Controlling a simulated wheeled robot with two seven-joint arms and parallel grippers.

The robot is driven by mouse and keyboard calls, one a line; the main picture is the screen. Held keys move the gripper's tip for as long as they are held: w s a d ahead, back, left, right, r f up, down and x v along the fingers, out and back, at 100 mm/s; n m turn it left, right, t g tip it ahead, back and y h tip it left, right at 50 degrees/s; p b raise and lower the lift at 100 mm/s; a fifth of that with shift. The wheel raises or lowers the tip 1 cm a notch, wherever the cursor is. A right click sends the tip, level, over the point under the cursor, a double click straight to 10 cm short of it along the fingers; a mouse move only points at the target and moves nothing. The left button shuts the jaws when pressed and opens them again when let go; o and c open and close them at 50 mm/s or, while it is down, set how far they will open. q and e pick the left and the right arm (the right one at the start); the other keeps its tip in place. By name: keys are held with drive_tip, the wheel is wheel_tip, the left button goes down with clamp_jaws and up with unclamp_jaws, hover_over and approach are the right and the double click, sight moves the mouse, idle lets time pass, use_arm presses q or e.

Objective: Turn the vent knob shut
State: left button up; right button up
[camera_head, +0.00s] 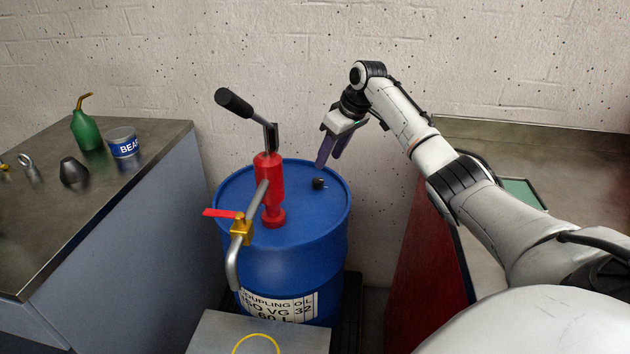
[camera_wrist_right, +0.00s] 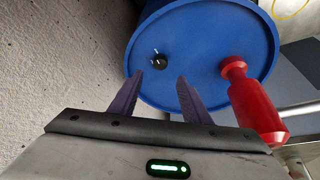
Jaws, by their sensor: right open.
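The vent knob (camera_head: 319,184) is a small black knob on the top of the blue drum (camera_head: 231,187), right of the red hand pump (camera_head: 268,186). It also shows in the right wrist view (camera_wrist_right: 159,62), with a light mark on it. My right gripper (camera_head: 329,157) is above the drum top near its far right rim, pointing down, just above the knob in the picture. Its two purple fingers are apart with nothing between them. In the wrist view the knob lies beyond the fingertips, nearer the left finger. My left gripper is not in view.
The pump's black handle (camera_head: 235,102) rises toward the back left. A brass valve with a red lever (camera_head: 218,213) and a spout sticks out in front. A grey box (camera_head: 258,335) stands before the drum. Benches flank both sides, and a wall is close behind.

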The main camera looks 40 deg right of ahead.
sight(318, 180)
drive_tip(key=b+x, duration=0.1)
drive_tip(key=x, duration=0.8)
drive_tip(key=shift+f+b, duration=0.1)
drive_tip(key=shift+b, duration=0.2)
drive_tip(key=shift+f, duration=0.1)
